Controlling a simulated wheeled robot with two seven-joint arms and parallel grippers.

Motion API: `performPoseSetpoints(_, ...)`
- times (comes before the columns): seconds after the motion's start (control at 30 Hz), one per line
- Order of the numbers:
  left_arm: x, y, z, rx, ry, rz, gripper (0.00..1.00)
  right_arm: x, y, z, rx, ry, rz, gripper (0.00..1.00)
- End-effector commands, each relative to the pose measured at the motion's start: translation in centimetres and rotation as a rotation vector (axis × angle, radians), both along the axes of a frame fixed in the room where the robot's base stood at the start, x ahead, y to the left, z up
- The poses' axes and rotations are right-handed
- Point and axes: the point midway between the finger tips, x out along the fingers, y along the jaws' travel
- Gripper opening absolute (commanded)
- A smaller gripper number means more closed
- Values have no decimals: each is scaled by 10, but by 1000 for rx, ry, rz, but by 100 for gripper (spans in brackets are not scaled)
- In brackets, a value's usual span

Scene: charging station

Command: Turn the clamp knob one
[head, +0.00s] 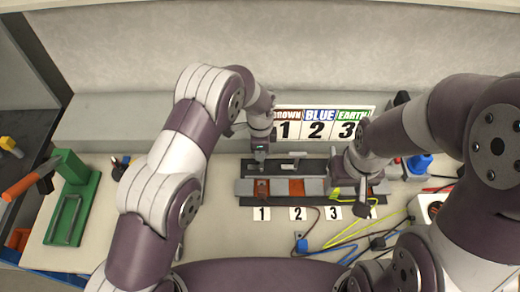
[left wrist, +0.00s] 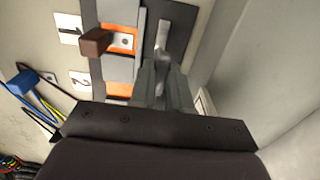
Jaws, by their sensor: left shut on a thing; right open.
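The terminal rail (head: 247,187) lies on the bench, with label cards 1, 2 and 3 before it. A brown connector (left wrist: 96,41) sits over the orange plate of position one; it also shows in the head view (head: 262,187). Behind the rail, a grey metal bar (left wrist: 163,33) lies over a dark plate (left wrist: 183,15). My left gripper (left wrist: 163,82) is shut at the near end of this bar; its fingers hide the gripped part. In the head view, my left gripper (head: 261,157) points down behind position one. My right gripper (head: 361,200) is open, near the rail's right end.
A sign with numbers (head: 316,124) stands behind the rail. Yellow, blue and dark cables lie in front, with a blue connector (head: 301,245) near label 2. A green stand (head: 75,200) is at the left. A blue object (head: 419,163) stands beside the right arm.

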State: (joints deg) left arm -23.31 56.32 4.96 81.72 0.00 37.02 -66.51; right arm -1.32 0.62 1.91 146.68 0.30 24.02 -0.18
Motion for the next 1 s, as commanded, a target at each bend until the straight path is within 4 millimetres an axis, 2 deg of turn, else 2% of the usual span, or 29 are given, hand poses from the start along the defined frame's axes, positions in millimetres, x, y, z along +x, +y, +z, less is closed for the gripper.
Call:
performPoseSetpoints(0.37,0,0,0,-1,-2,148,0,0,0,-6,0,0,0,63)
performPoseSetpoints(1.0,-3,-2,1,-1,-2,743,0,0,0,-20,0,0,0,63)
